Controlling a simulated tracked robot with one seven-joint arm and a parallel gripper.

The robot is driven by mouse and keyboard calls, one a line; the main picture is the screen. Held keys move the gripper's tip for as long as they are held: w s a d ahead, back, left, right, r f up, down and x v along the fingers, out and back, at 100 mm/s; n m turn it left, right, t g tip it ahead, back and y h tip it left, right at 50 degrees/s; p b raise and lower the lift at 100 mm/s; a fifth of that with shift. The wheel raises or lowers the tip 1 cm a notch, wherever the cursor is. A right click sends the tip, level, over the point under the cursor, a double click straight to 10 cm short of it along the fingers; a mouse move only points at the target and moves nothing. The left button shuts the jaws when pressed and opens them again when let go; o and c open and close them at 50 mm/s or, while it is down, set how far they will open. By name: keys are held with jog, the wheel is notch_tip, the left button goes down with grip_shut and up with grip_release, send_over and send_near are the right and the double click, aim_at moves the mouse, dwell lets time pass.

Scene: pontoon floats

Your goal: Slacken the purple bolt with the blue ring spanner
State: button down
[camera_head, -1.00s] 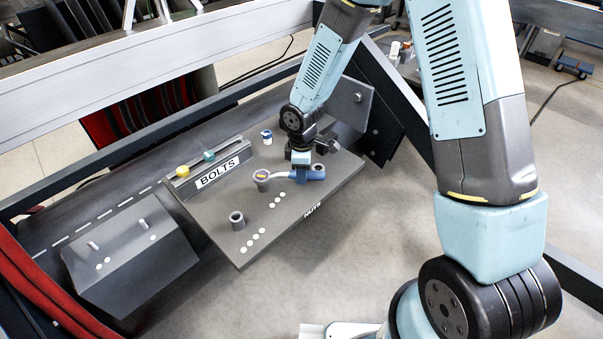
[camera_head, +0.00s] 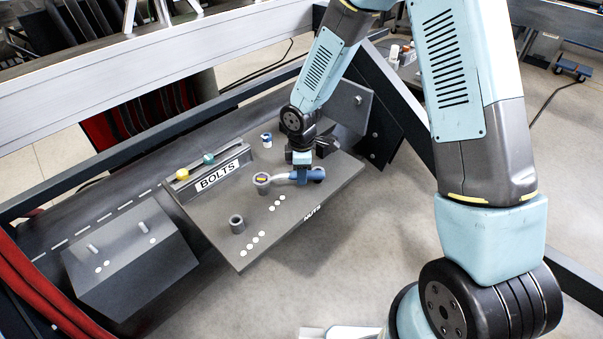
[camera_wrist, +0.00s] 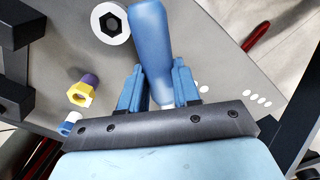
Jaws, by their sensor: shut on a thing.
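My gripper (camera_head: 302,176) is shut on the handle of the blue ring spanner (camera_head: 318,174), above the tilted grey board. The spanner lies roughly level, its ring end reaching left to a grey socket (camera_head: 262,188). A small purple and yellow spot (camera_head: 262,178) shows at that end; whether the ring sits around the bolt is too small to tell. In the wrist view the blue handle (camera_wrist: 150,40) passes between my two fingers (camera_wrist: 158,85), and the ring end is hidden. A yellow hex piece (camera_wrist: 77,95) on a purple stem (camera_wrist: 90,79) shows left of the fingers.
The board carries a BOLTS label (camera_head: 216,176), with a yellow piece (camera_head: 182,174) and a teal piece (camera_head: 208,158) behind it. An empty grey socket (camera_head: 237,224) stands lower left. A white and blue piece (camera_head: 267,141) stands behind the spanner.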

jog(key=shift+w, duration=0.25)
jog(key=shift+w+n, duration=0.25)
jog(key=shift+n, duration=0.25)
jog(key=shift+w+a+n, duration=0.15)
jog(key=shift+w+n, duration=0.15)
jog(key=shift+w, duration=0.1)
dwell(0.4)
jog(key=shift+s, duration=0.1)
jog(key=shift+s+m, duration=0.5)
jog(key=shift+m, duration=0.1)
jog(key=shift+r, duration=0.1)
jog(key=shift+r, duration=2.25)
